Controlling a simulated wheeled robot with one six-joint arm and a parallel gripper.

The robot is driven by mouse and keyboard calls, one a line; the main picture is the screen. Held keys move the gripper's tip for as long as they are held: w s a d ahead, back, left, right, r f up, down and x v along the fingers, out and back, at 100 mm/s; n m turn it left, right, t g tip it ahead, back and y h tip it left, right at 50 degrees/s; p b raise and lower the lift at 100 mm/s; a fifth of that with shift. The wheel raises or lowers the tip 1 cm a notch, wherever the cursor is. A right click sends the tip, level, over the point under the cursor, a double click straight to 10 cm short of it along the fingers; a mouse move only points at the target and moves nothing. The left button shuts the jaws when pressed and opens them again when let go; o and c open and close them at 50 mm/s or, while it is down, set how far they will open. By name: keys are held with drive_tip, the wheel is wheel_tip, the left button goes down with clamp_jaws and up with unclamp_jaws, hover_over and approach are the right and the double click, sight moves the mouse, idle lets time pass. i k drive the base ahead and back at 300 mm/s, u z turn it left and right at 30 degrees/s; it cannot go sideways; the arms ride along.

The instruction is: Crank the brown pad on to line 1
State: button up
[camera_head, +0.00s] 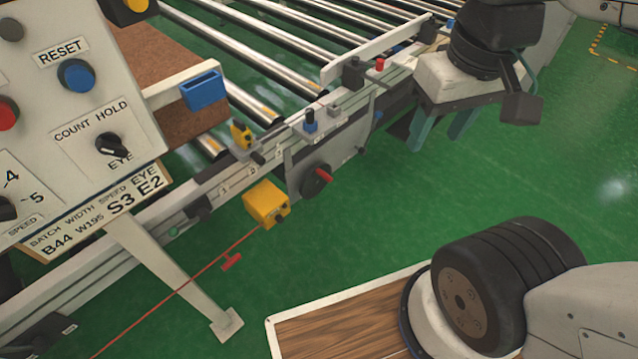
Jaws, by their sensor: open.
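The brown pad (178,70) lies at the upper left beside the rollers, partly hidden behind the control panel. A black crank wheel (314,181) with a red handle (324,176) is on the side of the conveyor frame. Small marks show along the frame's rail (238,172), too small to read, so I cannot tell which is line 1. My gripper (432,143) is at the upper right, its teal fingers apart and pointing down. It is right of the crank and not touching it. Nothing shows between the fingers.
Silver rollers (285,45) run across the top. The control panel (70,125) with knobs stands at the left. A yellow box (265,204) with a red pull cord (185,285) sits below the rail. Green floor (370,215) is open between the conveyor and my base.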

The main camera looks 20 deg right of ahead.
sight(315, 181)
drive_tip(key=u, duration=0.05)
drive_tip(key=k, duration=0.5)
drive_tip(key=u, duration=1.2)
drive_tip(key=i, duration=0.6)
drive_tip(key=z, duration=1.05)
